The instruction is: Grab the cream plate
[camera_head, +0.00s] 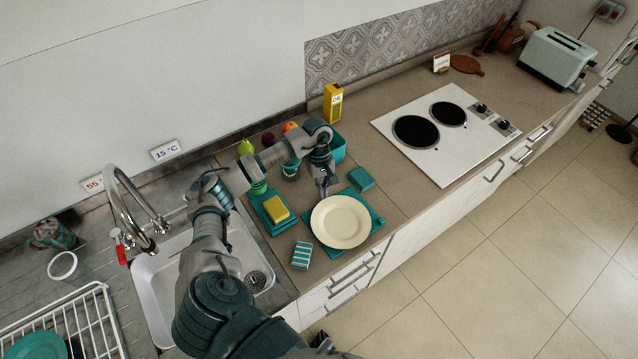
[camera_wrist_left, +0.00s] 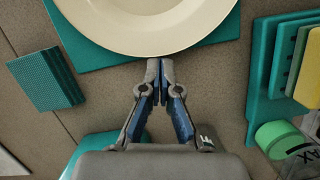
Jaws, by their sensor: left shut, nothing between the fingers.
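The cream plate (camera_head: 340,222) lies on a teal mat (camera_head: 377,222) near the front edge of the counter, right of the sink. My left gripper (camera_head: 323,190) is at the plate's back rim, pointing down. In the left wrist view the plate (camera_wrist_left: 150,22) fills the top, and the shut, empty fingertips (camera_wrist_left: 160,64) are right at its near rim. I cannot tell whether they touch it. My right gripper is not in view.
A yellow sponge (camera_head: 276,208) on a teal tray and a striped sponge (camera_head: 301,255) lie left of the plate. A teal block (camera_head: 361,179) lies behind it. The sink (camera_head: 160,290) is left; the hob (camera_head: 445,130) is right.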

